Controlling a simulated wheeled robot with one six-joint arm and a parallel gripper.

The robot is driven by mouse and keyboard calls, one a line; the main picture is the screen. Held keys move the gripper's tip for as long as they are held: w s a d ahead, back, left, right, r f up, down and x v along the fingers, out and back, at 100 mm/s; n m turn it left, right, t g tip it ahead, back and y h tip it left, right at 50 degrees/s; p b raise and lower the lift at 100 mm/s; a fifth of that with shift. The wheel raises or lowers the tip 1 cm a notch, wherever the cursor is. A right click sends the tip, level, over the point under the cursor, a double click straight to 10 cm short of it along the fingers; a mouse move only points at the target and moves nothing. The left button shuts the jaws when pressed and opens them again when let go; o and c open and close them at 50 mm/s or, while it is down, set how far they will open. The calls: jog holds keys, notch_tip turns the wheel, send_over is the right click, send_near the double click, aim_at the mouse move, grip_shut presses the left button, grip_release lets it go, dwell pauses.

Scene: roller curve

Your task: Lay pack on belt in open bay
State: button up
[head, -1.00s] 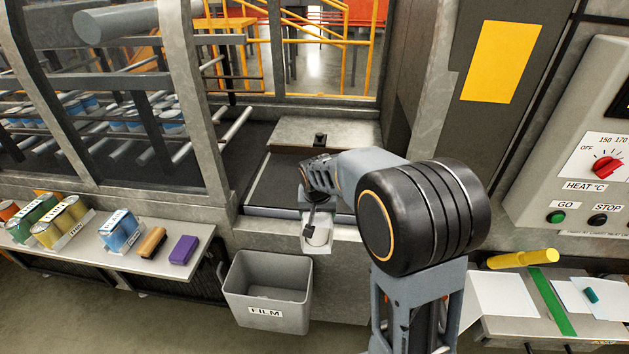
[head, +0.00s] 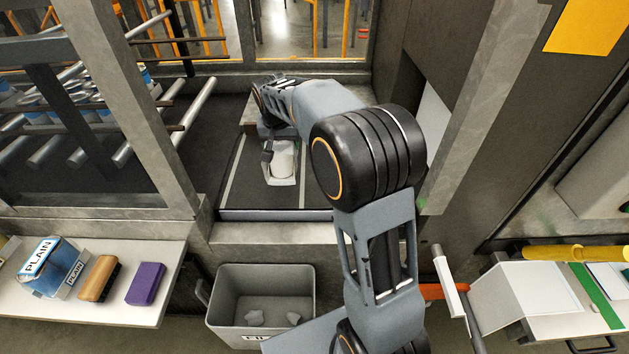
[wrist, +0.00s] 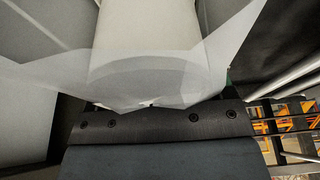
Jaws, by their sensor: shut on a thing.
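A white pack (head: 284,158), a pale rounded body in loose clear film, is held by my gripper (head: 268,151) inside the bay. In the wrist view the pack (wrist: 145,55) fills the upper middle, with film spreading to both sides. My gripper is shut on the film edge; its fingertips are mostly hidden. The dark belt (head: 240,195) with pale stripes lies below the pack in the open bay. The pack is over the belt's middle; I cannot tell whether it touches it.
A grey film bin (head: 224,332) with scraps stands in front. A bench (head: 150,312) at left holds a blue PLAIN pack (head: 55,268), an orange-brown block (head: 100,278) and a purple block (head: 146,284). Grey frame posts (head: 135,100) flank the bay. A yellow bar (head: 570,252) lies at right.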

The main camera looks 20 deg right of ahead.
jog(key=shift+w+d+f+b, duration=0.2)
jog(key=shift+w+b, duration=0.15)
jog(key=shift+w, duration=0.2)
jog(key=shift+w+d+f+p, duration=0.8)
jog(key=shift+w+d+f, duration=0.1)
jog(key=shift+d+f, duration=1.2)
jog(key=shift+w+d+f+p, duration=0.8)
jog(key=shift+w+d+f, duration=0.15)
jog(key=shift+d+f, duration=1.05)
jog(key=shift+w+d+f+p, duration=0.8)
jog(key=shift+w+d+f, duration=0.1)
jog(key=shift+d+f, duration=1.2)
jog(key=shift+a+f, duration=0.1)
jog(key=shift+f, duration=0.1)
jog(key=o, duration=1.4)
